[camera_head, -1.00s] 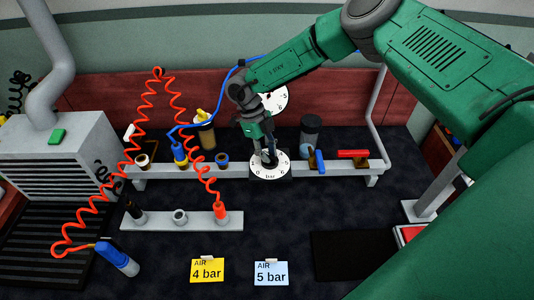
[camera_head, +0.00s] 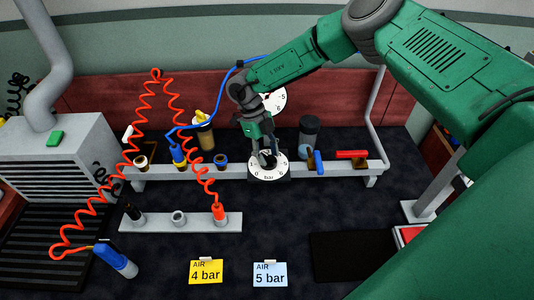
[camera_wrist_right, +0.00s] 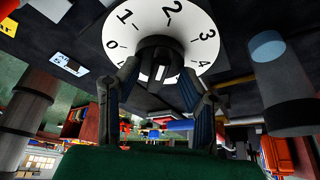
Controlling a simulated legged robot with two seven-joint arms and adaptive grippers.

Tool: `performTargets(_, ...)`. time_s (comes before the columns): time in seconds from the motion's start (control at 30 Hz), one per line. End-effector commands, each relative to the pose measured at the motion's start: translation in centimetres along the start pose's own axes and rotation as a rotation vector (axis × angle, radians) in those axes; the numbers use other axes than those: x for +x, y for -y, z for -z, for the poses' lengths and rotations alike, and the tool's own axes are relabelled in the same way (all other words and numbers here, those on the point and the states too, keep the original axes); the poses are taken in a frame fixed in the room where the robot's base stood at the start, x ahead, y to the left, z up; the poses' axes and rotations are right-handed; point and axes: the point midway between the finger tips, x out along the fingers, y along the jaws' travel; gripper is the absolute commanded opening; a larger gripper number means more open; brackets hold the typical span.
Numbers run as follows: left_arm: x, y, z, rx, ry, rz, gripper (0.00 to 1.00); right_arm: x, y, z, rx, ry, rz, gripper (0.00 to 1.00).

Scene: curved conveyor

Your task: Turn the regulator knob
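The regulator knob (camera_wrist_right: 160,58) is dark and round, in the middle of a white numbered dial (camera_wrist_right: 190,28). In the head view the dial (camera_head: 269,174) sits on the grey rail, with the knob mostly hidden by my right gripper. My right gripper (camera_head: 267,161) points down at the dial. In the right wrist view its two fingers (camera_wrist_right: 157,70) lie on either side of the knob, and their tips appear to touch it. Two cards lie on the table: yellow "AIR 4 bar" (camera_head: 206,271) and blue "AIR 5 bar" (camera_head: 270,274). My left gripper is not in view.
A round gauge (camera_head: 275,98) stands behind my right gripper. A blue lever (camera_head: 318,162) and a red handle (camera_head: 351,154) are close right of the dial. A red coiled hose (camera_head: 135,130) and blue hose run on the left. The front table is mostly clear.

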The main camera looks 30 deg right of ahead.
Motion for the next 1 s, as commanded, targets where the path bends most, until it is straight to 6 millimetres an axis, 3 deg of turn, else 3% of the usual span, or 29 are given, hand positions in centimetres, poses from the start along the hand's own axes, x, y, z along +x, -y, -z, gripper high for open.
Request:
performTargets(0.23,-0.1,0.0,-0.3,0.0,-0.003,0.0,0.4,-1.4,0.0,-0.1,-0.001,0.003,0.0,0.34)
performTargets(0.7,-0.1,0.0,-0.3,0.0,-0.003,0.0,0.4,-10.4,0.1,-0.2,0.0,0.003,-0.001,0.34)
performTargets(1.0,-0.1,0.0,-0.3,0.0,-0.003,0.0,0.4,-11.9,0.2,-0.1,0.0,-0.001,-0.001,0.34)
